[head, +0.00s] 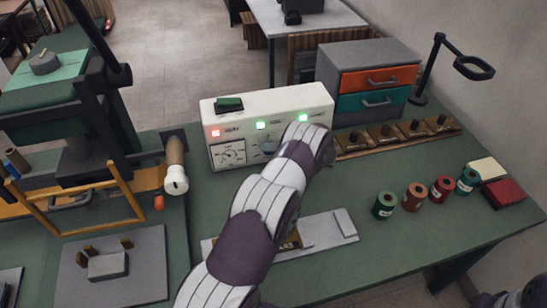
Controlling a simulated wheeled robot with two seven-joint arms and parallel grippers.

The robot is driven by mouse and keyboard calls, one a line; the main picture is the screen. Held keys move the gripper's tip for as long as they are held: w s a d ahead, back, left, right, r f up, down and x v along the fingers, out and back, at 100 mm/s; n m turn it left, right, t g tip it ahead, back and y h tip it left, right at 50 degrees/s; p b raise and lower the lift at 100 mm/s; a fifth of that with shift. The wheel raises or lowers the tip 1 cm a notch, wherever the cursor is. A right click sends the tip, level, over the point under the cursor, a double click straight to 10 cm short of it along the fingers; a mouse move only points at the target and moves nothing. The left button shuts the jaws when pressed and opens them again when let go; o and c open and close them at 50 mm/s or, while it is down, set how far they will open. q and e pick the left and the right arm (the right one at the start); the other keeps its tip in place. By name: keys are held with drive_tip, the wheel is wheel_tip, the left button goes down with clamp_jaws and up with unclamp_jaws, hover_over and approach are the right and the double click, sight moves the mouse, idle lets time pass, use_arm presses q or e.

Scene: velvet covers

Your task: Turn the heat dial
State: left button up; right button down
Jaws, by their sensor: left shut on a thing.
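A white control box (220,118) stands on the green bench. My left arm reaches up to the front of the box, right of the gauge. My left gripper (268,147) is at the panel, mostly hidden behind my own wrist. It is shut on the heat dial, which is largely covered, so its setting cannot be read. A dark green switch (229,104) sits on top of the box. Only a bit of my right arm shows at the bottom right corner; its gripper is out of view.
A press (85,110) with a wooden-handled lever stands at left. A drawer cabinet (342,68), a wooden rack of stamps (400,137) and a lamp (436,62) are behind right. A grey plate (345,225) lies under my left arm.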

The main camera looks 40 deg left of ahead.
use_arm(q)
drive_tip(key=shift+w+f+m+y+b, duration=0.15)
drive_tip(key=shift+m+y+b, duration=0.2)
drive_tip(key=shift+b, duration=0.5)
drive_tip(key=shift+g+y, duration=0.25)
drive_tip(key=shift+g, duration=0.05)
drive_tip(key=shift+r, duration=0.2)
drive_tip(key=o, duration=1.1)
drive_tip(key=shift+f, duration=0.1)
drive_tip(key=shift+c, duration=0.2)
drive_tip(key=b+v, duration=0.2)
drive_tip(key=v, duration=1)
drive_tip(key=shift+d+b, duration=0.35)
drive_tip(key=shift+d, duration=0.05)
